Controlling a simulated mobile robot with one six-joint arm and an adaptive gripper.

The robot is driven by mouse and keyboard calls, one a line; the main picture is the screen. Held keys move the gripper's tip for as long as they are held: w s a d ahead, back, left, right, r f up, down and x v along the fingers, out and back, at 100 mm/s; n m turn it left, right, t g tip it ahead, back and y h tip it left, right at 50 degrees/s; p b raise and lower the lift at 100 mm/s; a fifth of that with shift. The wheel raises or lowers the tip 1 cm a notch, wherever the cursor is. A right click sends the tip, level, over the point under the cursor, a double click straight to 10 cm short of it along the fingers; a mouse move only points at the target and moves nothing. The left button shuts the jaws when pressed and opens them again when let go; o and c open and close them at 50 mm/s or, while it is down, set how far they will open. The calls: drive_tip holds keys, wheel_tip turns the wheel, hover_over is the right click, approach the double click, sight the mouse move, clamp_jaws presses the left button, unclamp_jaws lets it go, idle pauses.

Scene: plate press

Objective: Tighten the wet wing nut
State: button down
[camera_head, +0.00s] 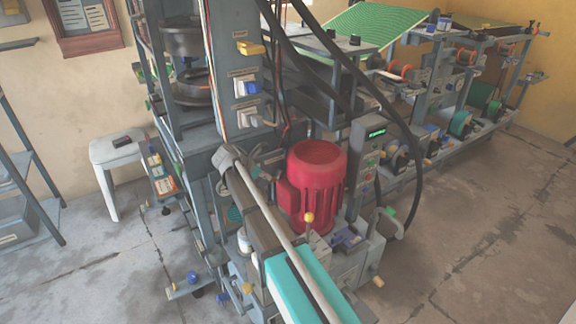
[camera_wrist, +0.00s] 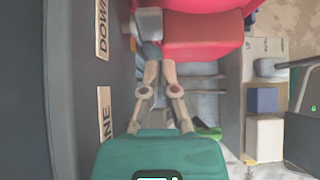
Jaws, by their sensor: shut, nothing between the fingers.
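I cannot pick out a wing nut for certain in either view, nor a wet one. In the wrist view my gripper (camera_wrist: 160,67) has its two pale fingers close together with nothing held. It points into a gap between a dark panel (camera_wrist: 70,90) on the left and pale blocks on the right, just short of a red housing. In the head view my gripper cannot be made out. Small blue (camera_head: 193,278) and yellow (camera_head: 247,288) knobs sit low on the press, too small to identify.
The red motor (camera_head: 318,185) stands on the press base and shows in the wrist view (camera_wrist: 200,35). A tall grey column (camera_head: 235,60) and black hoses (camera_head: 400,130) are close by. A white stool (camera_head: 115,150) is left. Floor (camera_head: 470,240) at right is clear.

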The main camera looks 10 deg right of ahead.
drive_tip(key=f+p+v, duration=0.1)
drive_tip(key=p+v, duration=0.6)
drive_tip(key=v, duration=0.4)
drive_tip(key=s+d+r+m+g+y+p, duration=0.1)
drive_tip(key=s+d+r+m+y+p, duration=0.2)
drive_tip(key=s+d+r+m+p, duration=0.2)
drive_tip(key=s+d+r+m+g+y+p, duration=0.1)
drive_tip(key=s+d+r+m+y+p, duration=0.2)
drive_tip(key=s+r+m+p, duration=0.6)
drive_tip(key=s+d+m+p, duration=0.1)
drive_tip(key=s+m+p, duration=0.2)
drive_tip(key=s+p, duration=0.2)
drive_tip(key=shift+s+d+g+y, duration=0.3)
drive_tip(key=shift+s+d+y, duration=0.1)
drive_tip(key=shift+s, duration=0.4)
drive_tip(key=shift+f, duration=0.1)
drive_tip(key=s+m, duration=0.1)
drive_tip(key=s+m+y, duration=0.1)
drive_tip(key=s+m, duration=0.1)
drive_tip(key=s+m+y, duration=0.1)
drive_tip(key=s, duration=0.1)
drive_tip(key=shift+s+d+f+m, duration=0.1)
drive_tip(key=shift+s+d+m, duration=0.1)
drive_tip(key=shift+d+m, duration=0.15)
